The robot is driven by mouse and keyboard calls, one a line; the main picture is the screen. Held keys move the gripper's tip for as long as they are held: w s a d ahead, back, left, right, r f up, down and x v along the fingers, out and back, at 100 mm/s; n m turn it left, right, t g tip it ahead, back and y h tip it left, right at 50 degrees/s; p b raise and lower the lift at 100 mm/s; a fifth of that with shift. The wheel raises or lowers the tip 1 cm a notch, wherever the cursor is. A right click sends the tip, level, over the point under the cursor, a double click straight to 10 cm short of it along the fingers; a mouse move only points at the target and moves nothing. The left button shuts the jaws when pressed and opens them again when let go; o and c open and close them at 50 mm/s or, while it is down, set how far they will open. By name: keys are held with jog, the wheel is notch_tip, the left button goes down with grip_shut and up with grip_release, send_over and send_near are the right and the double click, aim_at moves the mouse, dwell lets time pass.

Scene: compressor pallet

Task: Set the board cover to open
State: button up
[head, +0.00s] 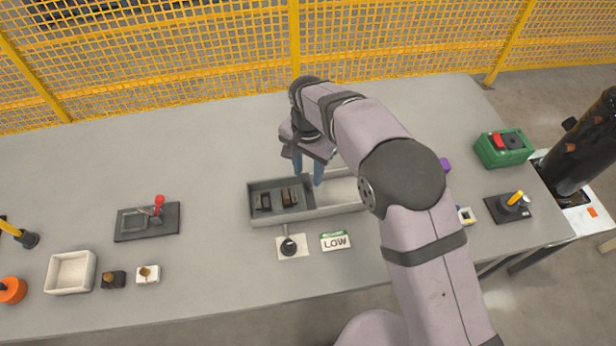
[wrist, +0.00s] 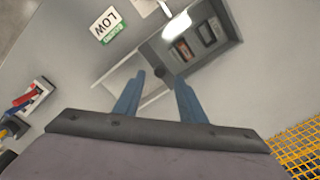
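A long grey box (head: 262,217) lies on the table under my gripper. Its left half is open and shows dark parts (head: 287,196); its right half shows a pale surface (head: 336,192), which may be the board cover, partly hidden behind my arm. In the wrist view the box (wrist: 226,57) is ahead of the fingers, with the dark parts (wrist: 207,32) uncovered at upper right. My gripper (head: 308,176) is open and empty above the middle of the box. In the wrist view its blue fingers (wrist: 160,78) stand apart; contact with the box cannot be told.
A black knob on a white plate (head: 289,246) and a LOW sign (head: 335,242) sit in front of the box. A green box (head: 503,150) is right. The table behind is clear.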

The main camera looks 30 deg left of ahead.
aim_at(309, 184)
jog(key=shift+f+p, duration=0.6)
jog(key=shift+f, duration=1.55)
jog(key=shift+w+d, duration=0.1)
grip_shut()
